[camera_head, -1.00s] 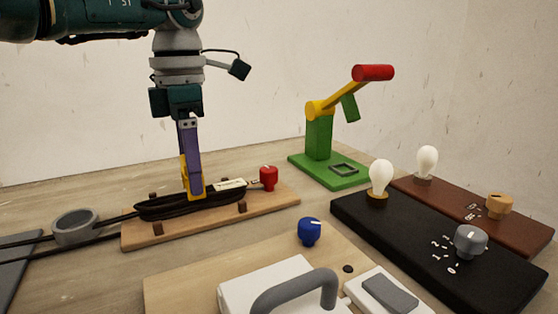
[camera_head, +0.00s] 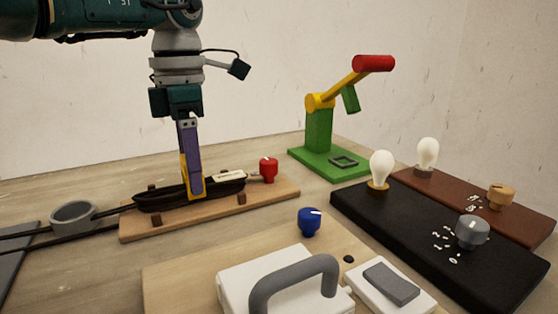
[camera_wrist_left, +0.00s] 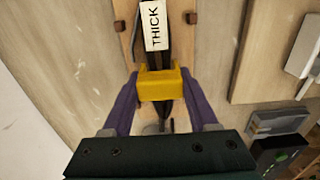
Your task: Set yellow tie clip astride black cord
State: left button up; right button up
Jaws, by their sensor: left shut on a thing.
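My left gripper (camera_head: 191,190) points down over the wooden cord board (camera_head: 220,216). In the left wrist view its two purple fingers (camera_wrist_left: 156,95) are shut on the yellow tie clip (camera_wrist_left: 160,82). The clip (camera_head: 187,182) is at the bundled black cord (camera_head: 150,203), across the strand in the left wrist view. Whether its legs straddle the whole cord is hidden. A white label reading THICK (camera_wrist_left: 155,26) lies on the cord just beyond the clip. My right gripper is not in view.
A blue knob (camera_head: 309,222), a white box with grey handle (camera_head: 290,284) and a green stand (camera_head: 319,135) lie to the right.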

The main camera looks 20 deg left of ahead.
pick_arm(q)
jog(key=shift+f, duration=0.1)
jog(key=o, duration=1.4)
notch_tip(320, 180, up, 10)
jog(key=shift+p, duration=0.5)
jog(key=shift+d, duration=0.1)
